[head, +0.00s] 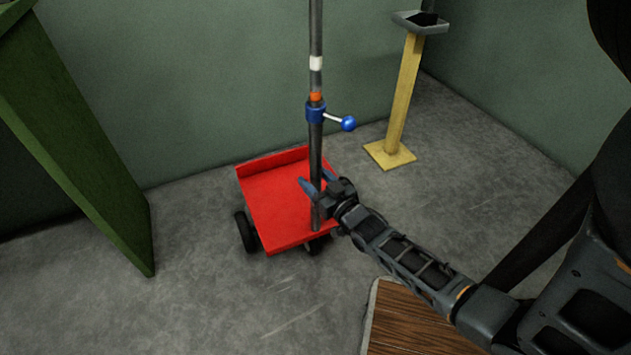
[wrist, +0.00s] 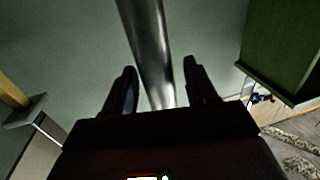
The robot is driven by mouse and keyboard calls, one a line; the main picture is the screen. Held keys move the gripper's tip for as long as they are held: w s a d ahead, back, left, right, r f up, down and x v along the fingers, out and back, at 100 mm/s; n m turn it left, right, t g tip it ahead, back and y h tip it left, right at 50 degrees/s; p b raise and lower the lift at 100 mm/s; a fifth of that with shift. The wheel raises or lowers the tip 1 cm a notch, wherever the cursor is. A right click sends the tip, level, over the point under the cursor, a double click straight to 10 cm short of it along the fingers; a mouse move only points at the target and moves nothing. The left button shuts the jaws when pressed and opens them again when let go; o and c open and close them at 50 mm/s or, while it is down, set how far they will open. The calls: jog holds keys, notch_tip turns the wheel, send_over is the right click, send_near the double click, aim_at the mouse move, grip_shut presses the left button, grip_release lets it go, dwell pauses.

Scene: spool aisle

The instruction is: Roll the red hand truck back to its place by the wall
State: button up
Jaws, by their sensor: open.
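The red hand truck (head: 275,205) stands on the grey floor close to the green wall, with dark wheels showing at its lower left and front. A tall grey metal pole (head: 316,150) rises from its near right part, with a blue collar and blue-knobbed lever (head: 346,123), an orange band and a white band. My gripper (head: 308,190) is open at the lower part of the pole, its fingers pointing left. In the wrist view the pole (wrist: 150,50) runs between the two open fingers (wrist: 160,85). Whether a finger touches the pole I cannot tell.
A green panel (head: 75,140) stands at the left. A yellow post (head: 403,95) with a grey tray on top stands on a square base to the right, near the wall corner. A brown wooden surface (head: 415,325) lies at the bottom. Bare floor (head: 200,310) is at the lower left.

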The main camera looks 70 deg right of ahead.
grip_shut()
dwell(0.6)
